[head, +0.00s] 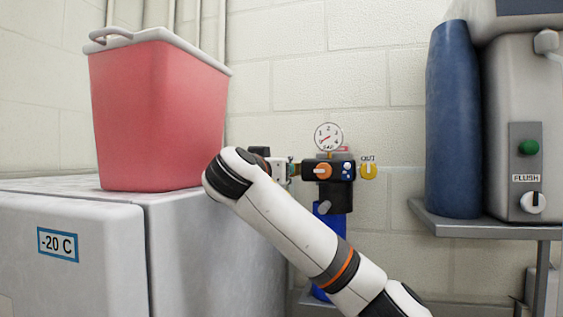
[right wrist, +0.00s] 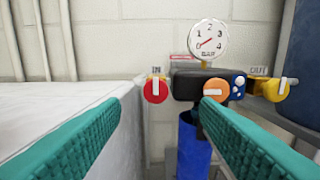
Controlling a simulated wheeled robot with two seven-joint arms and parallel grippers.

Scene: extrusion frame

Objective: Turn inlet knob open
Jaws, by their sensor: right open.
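The inlet knob is the red round knob (right wrist: 155,92) under the "IN" label in the right wrist view. Its white bar stands upright. In the head view my right arm and gripper hide it. My right gripper (right wrist: 159,102) is open, with its two teal fingers spread wide. The red knob shows ahead between the fingertips, and nothing is held. In the head view the gripper (head: 289,169) points at the left side of the regulator (head: 343,170), mostly seen from behind. My left gripper is in neither view.
A gauge (head: 328,137) tops the regulator, with an orange knob (head: 322,171) below and a yellow "OUT" knob (head: 369,172) at right. A red bin (head: 160,115) stands on the freezer (head: 70,245) at left. A blue cylinder (head: 453,120) stands on the right shelf (head: 480,230).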

